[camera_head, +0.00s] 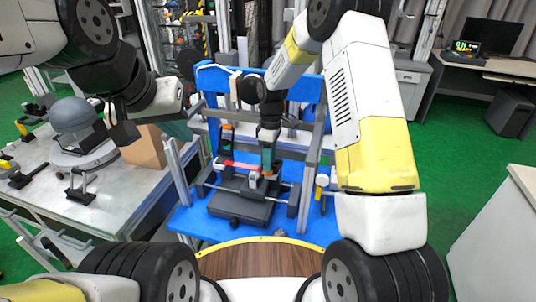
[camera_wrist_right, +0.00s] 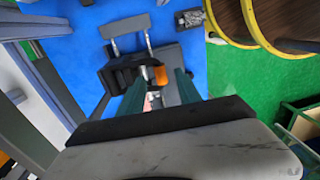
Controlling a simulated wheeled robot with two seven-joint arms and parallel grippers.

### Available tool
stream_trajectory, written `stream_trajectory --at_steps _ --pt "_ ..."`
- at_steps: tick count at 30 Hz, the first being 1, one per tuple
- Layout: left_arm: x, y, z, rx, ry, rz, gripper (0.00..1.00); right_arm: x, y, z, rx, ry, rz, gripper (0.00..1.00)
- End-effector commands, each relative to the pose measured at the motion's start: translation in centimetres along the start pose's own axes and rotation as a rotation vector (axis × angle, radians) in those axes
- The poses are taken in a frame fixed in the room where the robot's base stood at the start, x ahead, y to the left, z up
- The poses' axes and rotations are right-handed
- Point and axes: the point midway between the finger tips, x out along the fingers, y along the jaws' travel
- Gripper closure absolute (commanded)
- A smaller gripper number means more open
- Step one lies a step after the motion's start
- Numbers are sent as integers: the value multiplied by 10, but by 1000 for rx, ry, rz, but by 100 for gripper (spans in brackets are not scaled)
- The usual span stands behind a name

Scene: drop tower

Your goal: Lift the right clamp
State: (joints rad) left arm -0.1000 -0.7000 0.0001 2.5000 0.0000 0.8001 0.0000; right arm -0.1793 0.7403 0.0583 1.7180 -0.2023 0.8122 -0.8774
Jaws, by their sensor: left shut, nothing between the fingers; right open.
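The drop tower stands on a blue base (camera_head: 220,222), with grey posts and a dark block (camera_head: 240,208) low in its middle. My right gripper (camera_head: 268,163) reaches down into the tower, its teal fingers just above small grey and red parts. In the right wrist view its fingers (camera_wrist_right: 160,82) are apart, and an orange piece (camera_wrist_right: 160,75), probably the right clamp's handle, shows between or just beyond their tips. Whether they touch it I cannot tell. The rest of the clamp is largely hidden. My left gripper (camera_head: 124,132) is shut and empty, away to the left.
A metal table (camera_head: 120,205) at left holds a grey dome device (camera_head: 72,117) and a cardboard box (camera_head: 145,147). The tower's upright posts (camera_head: 311,165) stand close around my right gripper. Green floor (camera_head: 470,170) is open at right.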

Motion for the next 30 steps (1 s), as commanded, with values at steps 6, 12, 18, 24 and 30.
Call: stream_trajectory --at_steps 6,12,18,24,30 --pt "0 0 0 0 0 0 100 28 0 0 1 -1 0 59" --pt "0 0 0 0 0 0 100 35 0 0 1 0 1 59" --pt "0 0 0 0 0 0 100 34 0 0 1 0 1 65" --pt "0 0 0 0 0 0 100 34 0 0 2 0 1 100" --pt "0 0 0 0 0 0 100 34 0 0 2 0 1 100"
